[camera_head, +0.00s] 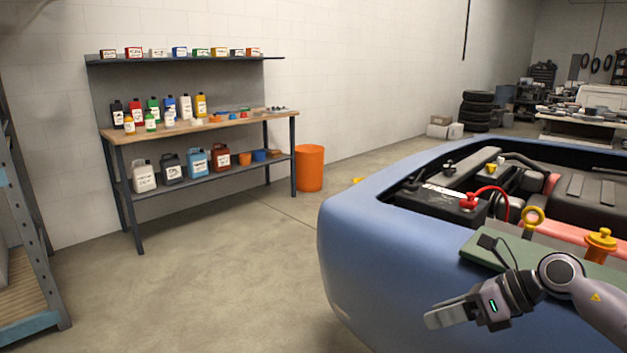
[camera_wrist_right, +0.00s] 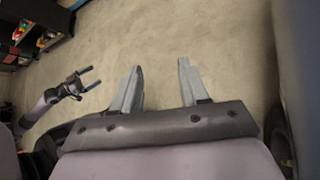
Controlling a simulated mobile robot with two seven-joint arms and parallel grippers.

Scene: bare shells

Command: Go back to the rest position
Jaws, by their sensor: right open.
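My right gripper (camera_head: 432,318) is in front of the blue car's front corner in the head view, its fingers pointing left. In the right wrist view its two grey fingers (camera_wrist_right: 160,66) are apart with only bare floor between them. My left gripper (camera_wrist_right: 92,79) shows small at the left of the right wrist view, its fingers apart and nothing visible between them. It does not show in the head view.
The blue car (camera_head: 360,235) with its open engine bay fills the right, close to my right arm. A workbench (camera_head: 190,131) with bottles and cans stands by the back wall, beside an orange bin (camera_head: 310,168). A shelf rack (camera_head: 30,225) is at left. The middle floor is clear.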

